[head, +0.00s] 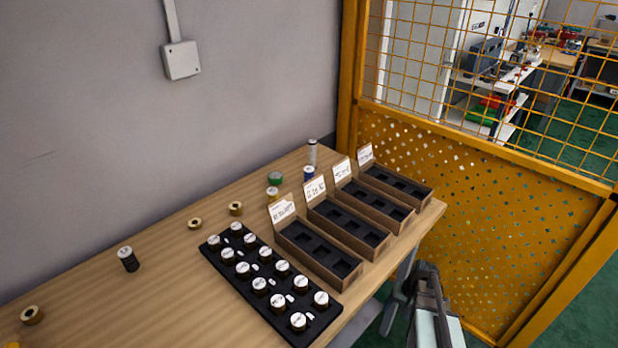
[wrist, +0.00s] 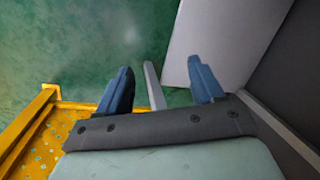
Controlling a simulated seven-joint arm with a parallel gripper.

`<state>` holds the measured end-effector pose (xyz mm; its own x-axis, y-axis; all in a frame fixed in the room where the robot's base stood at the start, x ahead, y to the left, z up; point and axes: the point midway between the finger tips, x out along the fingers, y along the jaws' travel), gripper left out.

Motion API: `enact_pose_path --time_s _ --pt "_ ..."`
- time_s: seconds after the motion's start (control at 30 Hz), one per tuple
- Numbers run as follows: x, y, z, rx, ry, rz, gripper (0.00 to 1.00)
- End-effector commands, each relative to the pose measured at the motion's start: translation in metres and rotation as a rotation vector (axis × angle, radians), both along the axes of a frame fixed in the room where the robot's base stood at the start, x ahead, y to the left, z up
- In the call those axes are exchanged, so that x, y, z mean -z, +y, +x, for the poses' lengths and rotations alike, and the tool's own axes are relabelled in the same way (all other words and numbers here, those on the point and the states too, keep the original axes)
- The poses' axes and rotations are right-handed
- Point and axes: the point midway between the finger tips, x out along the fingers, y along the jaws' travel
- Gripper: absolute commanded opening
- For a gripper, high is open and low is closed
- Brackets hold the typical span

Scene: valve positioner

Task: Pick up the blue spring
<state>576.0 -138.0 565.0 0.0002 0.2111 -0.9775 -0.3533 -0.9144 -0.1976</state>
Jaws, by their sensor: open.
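A small blue cylinder with a white top (head: 308,174), which looks like the blue spring, stands at the back of the wooden table, just behind the row of brown boxes. Its lower part is partly hidden by a label card. My gripper (wrist: 160,66) is open and empty in the wrist view, its two blue-grey fingers spread over the green floor. In the head view my gripper (head: 420,290) is off the table's right edge, well apart from the blue cylinder. The blue cylinder does not show in the wrist view.
Brown compartment boxes (head: 287,232) with label cards and a black tray (head: 216,259) of white-topped parts fill the table's right side. Grey (head: 312,152), green (head: 275,178) and yellow (head: 272,193) cylinders stand near the blue one. A yellow mesh fence (head: 440,165) borders the right.

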Motion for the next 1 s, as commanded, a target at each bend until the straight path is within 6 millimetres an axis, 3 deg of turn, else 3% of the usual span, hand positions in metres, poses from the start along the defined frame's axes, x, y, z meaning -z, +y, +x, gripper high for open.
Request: enact_pose_path --time_s 0.1,0.3,0.7,0.83,1.0 --pt "-0.032 -0.033 0.034 0.046 -0.072 0.0 0.67" --pt "-0.091 -0.086 0.077 0.115 -0.184 -0.005 0.67" --pt "-0.229 -0.195 0.136 0.214 -0.405 -0.036 0.67" --pt "-0.279 -0.221 0.152 0.204 -0.466 -0.057 0.67" --pt "-0.345 -0.232 0.178 0.116 -0.526 -0.092 0.67"
